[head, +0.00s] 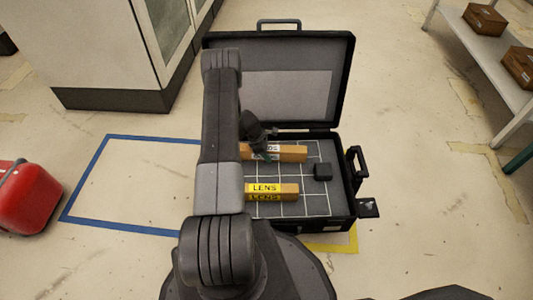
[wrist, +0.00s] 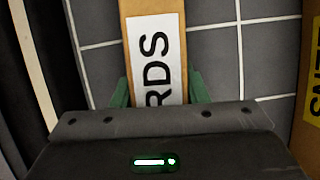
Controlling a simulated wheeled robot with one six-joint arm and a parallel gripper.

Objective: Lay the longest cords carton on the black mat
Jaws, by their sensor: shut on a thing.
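A long brown carton (head: 291,153) with a white label lies across the back part of the open black case in the head view. In the wrist view the label on this carton (wrist: 156,55) reads "RDS", the rest cut off or hidden. My gripper (head: 260,150) is shut on this cords carton, with green fingers (wrist: 159,92) on both sides of it. Whether the carton is lifted or rests on the surface is unclear. The case floor is a dark grey surface (head: 309,204) with white grid lines; no separate black mat is visible.
A carton with yellow LENS labels (head: 288,191) lies nearer in the case. The raised case lid (head: 338,80) stands behind. A red container (head: 28,197) is at left, a shelf with brown boxes (head: 485,18) at right.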

